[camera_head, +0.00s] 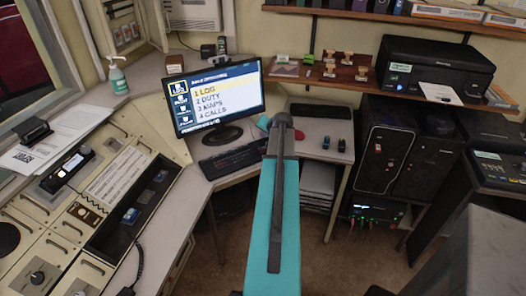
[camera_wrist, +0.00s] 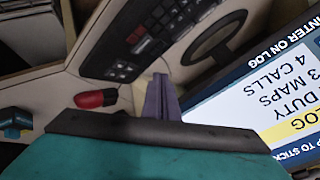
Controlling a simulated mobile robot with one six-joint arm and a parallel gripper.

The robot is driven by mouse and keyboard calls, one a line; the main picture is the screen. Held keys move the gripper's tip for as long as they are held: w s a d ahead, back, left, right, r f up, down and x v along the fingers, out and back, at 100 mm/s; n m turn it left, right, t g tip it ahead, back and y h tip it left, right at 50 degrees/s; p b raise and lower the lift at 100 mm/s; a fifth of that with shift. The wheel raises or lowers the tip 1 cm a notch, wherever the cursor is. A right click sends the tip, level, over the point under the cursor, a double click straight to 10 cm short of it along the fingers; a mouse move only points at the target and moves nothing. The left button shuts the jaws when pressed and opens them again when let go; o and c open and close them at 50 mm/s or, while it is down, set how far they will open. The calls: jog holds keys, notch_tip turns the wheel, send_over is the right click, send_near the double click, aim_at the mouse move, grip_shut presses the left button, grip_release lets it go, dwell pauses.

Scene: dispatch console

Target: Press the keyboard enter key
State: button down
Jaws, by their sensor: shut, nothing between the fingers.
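The black keyboard (camera_head: 230,160) lies on the desk in front of the monitor (camera_head: 215,92), its right end close beside my arm in the head view. The keyboard also shows in the wrist view (camera_wrist: 165,30), with several red keys on it; I cannot read which one is enter. My gripper (camera_wrist: 162,80) is shut and empty, its purple-grey fingers pointing toward the keyboard. The fingertips appear just short of the keyboard's near edge in the picture; their height above it is unclear. In the head view my fingers are hidden behind my arm. The screen shows a menu with "1 LOG" highlighted.
A red object (camera_wrist: 95,99) lies on the desk beside my fingers, with a blue-teal object (camera_wrist: 14,125) farther left. The monitor screen (camera_wrist: 262,90) is close to the right. A printer (camera_head: 435,72) stands on the shelf at right.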

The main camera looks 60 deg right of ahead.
jog(key=shift+f+b, duration=1.2)
jog(key=shift+f, duration=1.05)
dwell(0.4)
jog(key=shift+w+f+b, duration=0.1)
jog(key=shift+f+b, duration=0.3)
jog(key=shift+f+b, duration=0.3)
jog(key=shift+f, duration=0.1)
dwell(0.9)
jog(key=shift+r, duration=0.15)
jog(key=shift+r+p, duration=0.35)
jog(key=shift+r, duration=0.3)
jog(key=shift+r, duration=0.15)
jog(key=shift+r+p, duration=1.2)
jog(key=shift+r, duration=1.2)
